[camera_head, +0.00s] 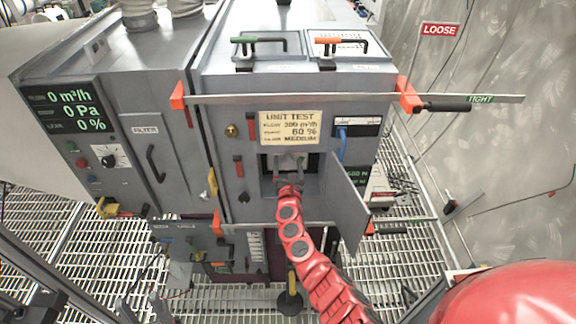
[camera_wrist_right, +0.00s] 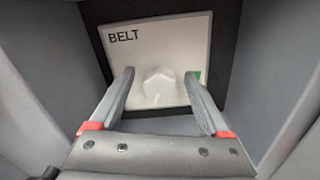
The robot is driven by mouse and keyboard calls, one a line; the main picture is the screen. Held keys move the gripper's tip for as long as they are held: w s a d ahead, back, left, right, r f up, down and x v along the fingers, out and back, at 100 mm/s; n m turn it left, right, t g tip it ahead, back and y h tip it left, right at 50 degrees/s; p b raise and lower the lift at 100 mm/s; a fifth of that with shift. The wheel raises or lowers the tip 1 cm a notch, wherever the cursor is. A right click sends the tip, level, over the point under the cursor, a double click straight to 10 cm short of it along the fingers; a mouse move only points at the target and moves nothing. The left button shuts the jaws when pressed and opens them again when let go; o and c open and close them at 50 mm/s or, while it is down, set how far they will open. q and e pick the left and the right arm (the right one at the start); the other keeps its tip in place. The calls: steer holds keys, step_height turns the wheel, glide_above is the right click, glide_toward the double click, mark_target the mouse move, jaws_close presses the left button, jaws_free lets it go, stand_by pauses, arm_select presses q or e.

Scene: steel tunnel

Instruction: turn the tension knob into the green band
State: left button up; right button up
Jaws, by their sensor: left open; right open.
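The pale tension knob (camera_wrist_right: 158,86) sits on a light panel (camera_wrist_right: 170,30) marked BELT, in a recess of the grey cabinet. A small piece of green (camera_wrist_right: 201,76) shows at the panel's right edge, partly hidden behind a fingertip. My right gripper (camera_wrist_right: 161,78) is open, with one finger on each side of the knob. I cannot tell whether the fingers touch it. In the head view my right gripper (camera_head: 289,172) reaches into the recess at the end of the red arm; the knob is not clear there. My left gripper is not in view.
An open grey door (camera_head: 347,205) hangs right of the recess, close to my arm. A UNIT TEST sign (camera_head: 290,128) is above the recess. Grating floor (camera_head: 400,265) lies to the right.

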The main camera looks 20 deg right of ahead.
steer(key=shift+c, duration=0.2)
jaws_close()
stand_by(0.4)
steer(key=shift+d+f+m+b, duration=0.1)
steer(key=shift+f+m+b, duration=0.05)
steer(key=shift+m+b, duration=1.05)
steer(key=m+b, duration=0.3)
steer(key=m, duration=0.2)
steer(key=shift+d+f+m, duration=0.1)
steer(key=shift+d+m, duration=0.05)
steer(key=shift+m, duration=0.25)
steer(key=m+b, duration=0.4)
steer(key=shift+f, duration=0.1)
steer(key=shift+m+b, duration=1.2)
steer(key=shift+m, duration=0.6)
